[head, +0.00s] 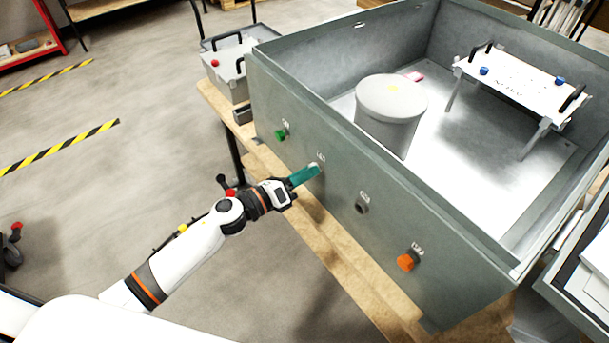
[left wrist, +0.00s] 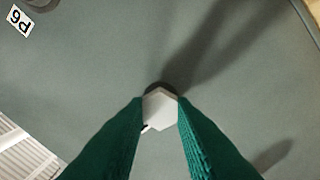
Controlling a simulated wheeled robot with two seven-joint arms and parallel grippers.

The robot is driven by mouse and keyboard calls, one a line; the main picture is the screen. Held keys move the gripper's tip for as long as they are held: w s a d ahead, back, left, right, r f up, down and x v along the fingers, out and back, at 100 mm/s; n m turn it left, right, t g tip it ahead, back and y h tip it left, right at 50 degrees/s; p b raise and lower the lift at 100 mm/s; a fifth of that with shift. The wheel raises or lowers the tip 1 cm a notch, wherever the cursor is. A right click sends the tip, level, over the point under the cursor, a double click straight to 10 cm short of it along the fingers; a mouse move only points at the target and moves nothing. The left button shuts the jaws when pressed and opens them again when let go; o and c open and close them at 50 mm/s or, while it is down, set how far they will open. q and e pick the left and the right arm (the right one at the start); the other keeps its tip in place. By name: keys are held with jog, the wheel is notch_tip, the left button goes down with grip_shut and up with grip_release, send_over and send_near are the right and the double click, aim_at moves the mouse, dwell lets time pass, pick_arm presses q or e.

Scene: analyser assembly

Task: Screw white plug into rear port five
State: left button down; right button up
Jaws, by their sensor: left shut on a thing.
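The white plug (left wrist: 160,107) has a hexagonal head and sits between the green fingers of my left gripper (left wrist: 160,120) in the left wrist view. My left gripper (head: 308,173) is shut on it at the grey-green side wall of the analyser housing (head: 340,235). A dark port ring (left wrist: 162,87) shows just behind the plug's head. The plug is lined up with this port, but I cannot tell how deep it sits. The port's own label is not readable. My right gripper is not in view.
The same wall carries a green plug (head: 282,135), an open dark port (head: 361,207) and an orange plug (head: 406,261). A label reading P6 (left wrist: 20,20) is near the wrist view's corner. Inside the housing stand a grey cylinder (head: 390,125) and a white raised plate (head: 520,85).

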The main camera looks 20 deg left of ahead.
pick_arm(q)
jog(key=shift+r, duration=0.1)
jog(key=m+b, duration=0.3)
jog(key=m, duration=0.3)
jog(key=shift+m, duration=0.3)
jog(key=c, duration=1.2)
grip_release()
jog(key=shift+o, duration=0.2)
jog(key=b+v, duration=0.2)
jog(key=v, duration=0.5)
jog(key=shift+b, duration=0.3)
